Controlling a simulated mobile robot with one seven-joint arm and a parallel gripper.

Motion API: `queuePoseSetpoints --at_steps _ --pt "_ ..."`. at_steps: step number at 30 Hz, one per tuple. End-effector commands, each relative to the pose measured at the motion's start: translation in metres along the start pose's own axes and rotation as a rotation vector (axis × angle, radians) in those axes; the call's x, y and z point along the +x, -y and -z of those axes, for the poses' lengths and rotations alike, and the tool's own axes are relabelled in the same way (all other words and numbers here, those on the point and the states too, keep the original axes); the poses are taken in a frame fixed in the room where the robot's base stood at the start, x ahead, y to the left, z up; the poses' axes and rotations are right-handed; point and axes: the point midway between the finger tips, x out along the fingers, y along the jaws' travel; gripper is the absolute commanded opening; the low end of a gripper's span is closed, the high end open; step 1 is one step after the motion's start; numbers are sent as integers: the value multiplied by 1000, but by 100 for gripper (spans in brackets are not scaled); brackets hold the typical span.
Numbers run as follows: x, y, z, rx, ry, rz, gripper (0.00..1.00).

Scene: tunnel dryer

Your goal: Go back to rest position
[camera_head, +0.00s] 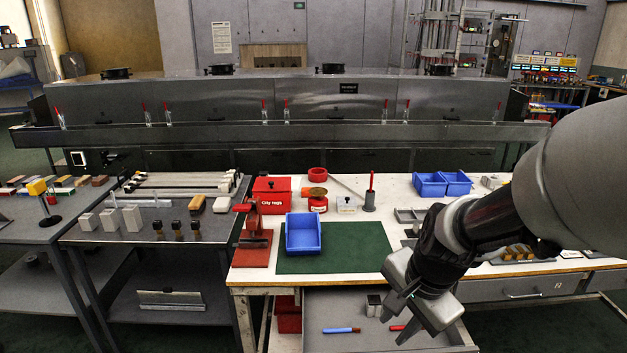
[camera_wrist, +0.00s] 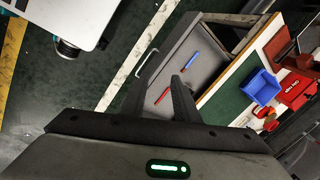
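My gripper (camera_head: 396,325) hangs at the lower right of the head view, over the right part of an open drawer (camera_head: 325,308). In the wrist view its two dark fingers (camera_wrist: 160,92) stand apart, with nothing held between them. A blue pen with a red end (camera_head: 341,330) lies in the drawer, and it also shows in the wrist view (camera_wrist: 190,62). A red pen (camera_wrist: 162,95) lies in the drawer beyond the fingers. My arm hides part of the bench's right side.
The bench holds a blue bin (camera_head: 303,236) on a green mat (camera_head: 350,257), a red box (camera_head: 272,194), a red press (camera_head: 253,240) and two blue bins (camera_head: 442,184) at the back. A dark side table (camera_head: 160,240) stands left. A long grey dryer (camera_head: 270,97) runs behind.

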Motion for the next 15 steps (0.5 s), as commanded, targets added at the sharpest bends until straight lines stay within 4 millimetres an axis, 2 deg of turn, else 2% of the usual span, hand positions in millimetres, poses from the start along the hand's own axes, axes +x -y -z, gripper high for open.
queuePoseSetpoints --at_steps 1,3,6,9,15 --pt "-26 3 -10 -129 -11 39 28" --pt "-53 0 -22 -308 -31 64 28" --pt "-82 -7 -36 -522 -69 81 28" --pt "-104 -15 -46 -691 -113 83 28" --pt "-136 -34 -60 -960 -200 56 28"
